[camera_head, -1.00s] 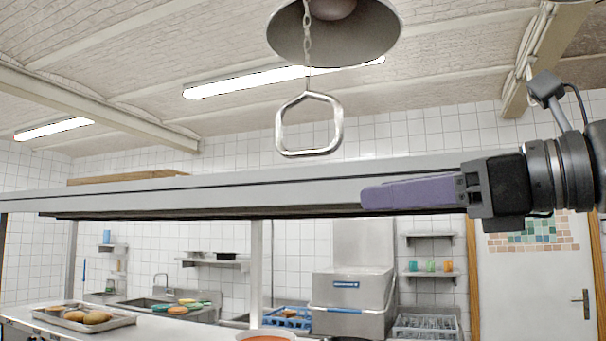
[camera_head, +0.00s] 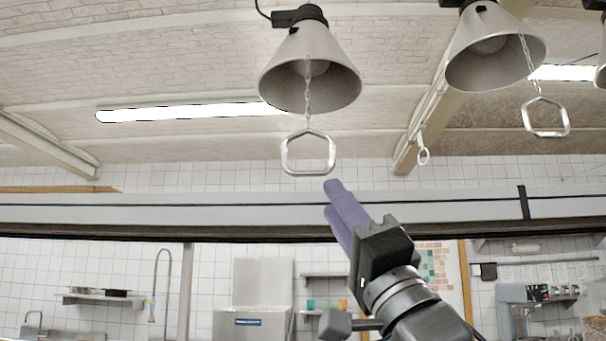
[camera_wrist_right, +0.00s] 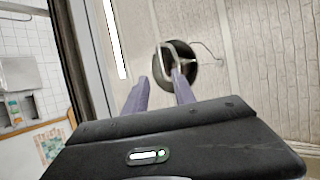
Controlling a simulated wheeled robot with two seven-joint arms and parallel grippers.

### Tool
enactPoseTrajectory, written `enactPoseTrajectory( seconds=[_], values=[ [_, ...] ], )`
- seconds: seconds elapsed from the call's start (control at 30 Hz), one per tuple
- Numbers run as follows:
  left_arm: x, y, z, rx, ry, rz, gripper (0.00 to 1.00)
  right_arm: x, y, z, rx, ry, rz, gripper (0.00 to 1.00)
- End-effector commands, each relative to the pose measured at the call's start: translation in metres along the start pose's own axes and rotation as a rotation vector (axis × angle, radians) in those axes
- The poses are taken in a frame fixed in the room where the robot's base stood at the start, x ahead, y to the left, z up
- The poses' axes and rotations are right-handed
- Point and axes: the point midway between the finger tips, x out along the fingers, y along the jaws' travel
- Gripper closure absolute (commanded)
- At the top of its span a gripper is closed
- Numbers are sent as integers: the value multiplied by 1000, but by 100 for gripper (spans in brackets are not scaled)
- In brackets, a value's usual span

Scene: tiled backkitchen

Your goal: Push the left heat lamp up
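The left heat lamp (camera_head: 285,70), a grey metal cone, hangs near the top middle of the head view. Its chain carries a metal loop handle (camera_head: 289,155) below it. My right gripper (camera_head: 332,197), with purple fingers, points up just below and to the right of this handle, apparently not touching it. In the right wrist view the gripper (camera_wrist_right: 162,90) has its fingers apart, with nothing visibly held. A dark round lamp (camera_wrist_right: 190,72) shows beyond the fingertips, with a handle in front of it. My left gripper is not in view.
A second heat lamp (camera_head: 460,65) with its own loop handle (camera_head: 546,132) hangs to the right, and part of a third lamp (camera_head: 601,76) shows at the right edge. A long grey beam (camera_head: 150,212) runs across behind my right gripper.

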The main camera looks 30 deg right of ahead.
Motion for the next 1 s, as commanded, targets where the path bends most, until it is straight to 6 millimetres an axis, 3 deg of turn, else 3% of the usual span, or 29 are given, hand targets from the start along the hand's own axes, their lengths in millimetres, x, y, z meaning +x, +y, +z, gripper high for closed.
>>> enactPoseTrajectory(
  seconds=[0.37, 0.8, 1.0],
  values=[
    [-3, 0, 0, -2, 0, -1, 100, 6, 0, 0, 3, 1, 3, 68],
    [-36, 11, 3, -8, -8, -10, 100, 68, -1, -2, 4, 1, 5, 68],
    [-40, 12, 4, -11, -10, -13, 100, 79, 1, -1, 6, 2, 3, 68]
  ],
)
